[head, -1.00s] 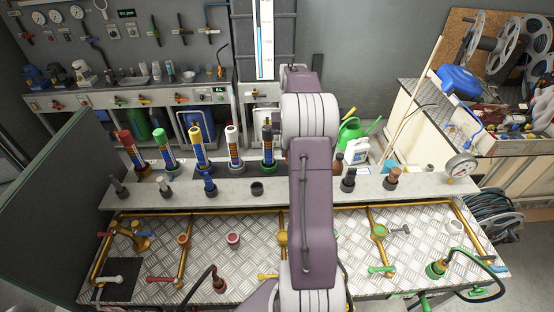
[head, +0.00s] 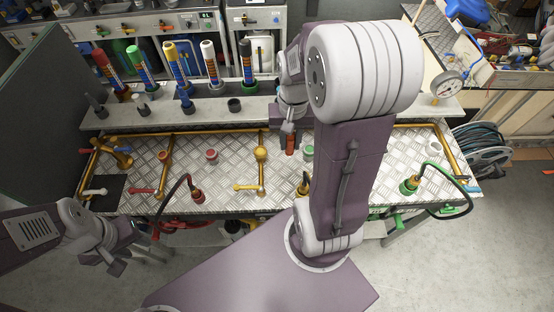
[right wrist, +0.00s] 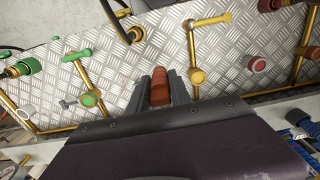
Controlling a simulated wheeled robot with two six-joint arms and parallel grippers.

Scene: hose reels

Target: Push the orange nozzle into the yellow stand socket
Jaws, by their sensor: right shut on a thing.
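The orange nozzle (head: 291,144) is a short orange-brown cylinder. In the right wrist view the nozzle (right wrist: 160,86) sits between the two grey fingers of my right gripper (right wrist: 160,92). My right gripper (head: 288,128) is shut on it and holds it over the tread-plate bench. The yellow stand socket (head: 261,153) is a round yellow fitting on a brass pipe, just left of the nozzle and apart from it. In the right wrist view the socket (right wrist: 198,76) is right of the nozzle. My left gripper (head: 108,258) is empty, fingers apart, in front of the bench at lower left.
A red socket (head: 212,155) and a green socket (head: 308,152) stand either side. A yellow-handled valve (head: 248,188) is in front of the yellow socket. Hoses with red and green couplings (head: 409,187) rise along the front edge. A grey shelf (head: 210,109) with coloured tubes runs behind.

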